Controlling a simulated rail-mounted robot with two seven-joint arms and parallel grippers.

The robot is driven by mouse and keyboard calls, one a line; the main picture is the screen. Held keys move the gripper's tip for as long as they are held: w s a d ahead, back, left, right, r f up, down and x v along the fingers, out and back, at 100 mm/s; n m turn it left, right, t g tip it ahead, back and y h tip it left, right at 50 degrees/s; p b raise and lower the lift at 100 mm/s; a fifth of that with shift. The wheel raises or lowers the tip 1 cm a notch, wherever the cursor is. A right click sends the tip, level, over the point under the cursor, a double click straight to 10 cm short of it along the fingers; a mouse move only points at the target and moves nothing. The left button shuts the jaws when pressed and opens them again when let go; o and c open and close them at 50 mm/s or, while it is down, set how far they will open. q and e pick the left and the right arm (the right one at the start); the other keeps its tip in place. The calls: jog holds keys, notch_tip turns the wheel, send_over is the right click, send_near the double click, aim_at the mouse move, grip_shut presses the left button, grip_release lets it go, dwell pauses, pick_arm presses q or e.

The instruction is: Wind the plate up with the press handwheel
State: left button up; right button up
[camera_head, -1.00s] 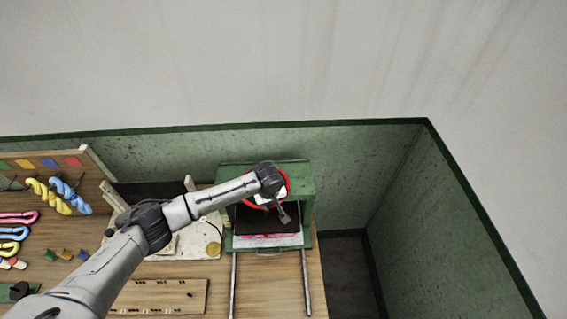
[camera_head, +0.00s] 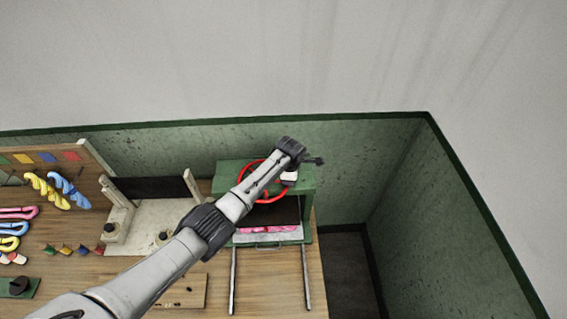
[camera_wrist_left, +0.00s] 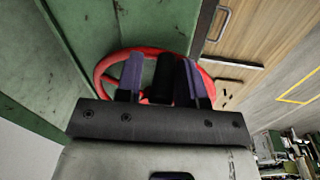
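The press (camera_head: 232,172) is a green frame at the table's right end. Its red handwheel (camera_head: 284,192) lies on top, partly hidden by my left arm. The dark plate (camera_head: 285,209) shows inside the frame, above a pink piece (camera_head: 268,228) on a pale tray. My left gripper (camera_head: 317,160) is over the frame's back right. In the left wrist view its two fingers (camera_wrist_left: 160,80) stand on either side of the wheel's black handle (camera_wrist_left: 163,72), with the red rim (camera_wrist_left: 103,70) behind. The hold looks close, though contact is partly hidden. My right gripper is out of view.
Two metal rails (camera_head: 233,280) run forward from the press. A pale stand (camera_head: 145,238) with a dark panel is left of it. Coloured skeins (camera_head: 62,190) hang further left. A green wall stands close behind and right; a dark gap lies right of the table.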

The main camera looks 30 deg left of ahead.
pick_arm(q)
jog(key=w+n+b, duration=0.1)
jog(key=w+a+n+b, duration=0.1)
jog(key=n, duration=0.1)
jog(key=shift+w+a+f+n, duration=0.15)
jog(key=shift+w+a+n, duration=0.05)
jog(key=shift+a+n, duration=0.1)
jog(key=shift+w+a+n+b, duration=0.55)
jog(key=shift+n+b, duration=0.25)
jog(key=shift+n, duration=0.2)
jog(key=shift+w+a+n+b, duration=0.25)
jog(key=shift+a+n+b, duration=0.25)
jog(key=shift+n, duration=0.2)
jog(key=shift+w+a+n+b, duration=0.2)
jog(key=shift+a+n+b, duration=0.2)
jog(key=shift+a+n, duration=0.25)
jog(key=shift+d, duration=0.1)
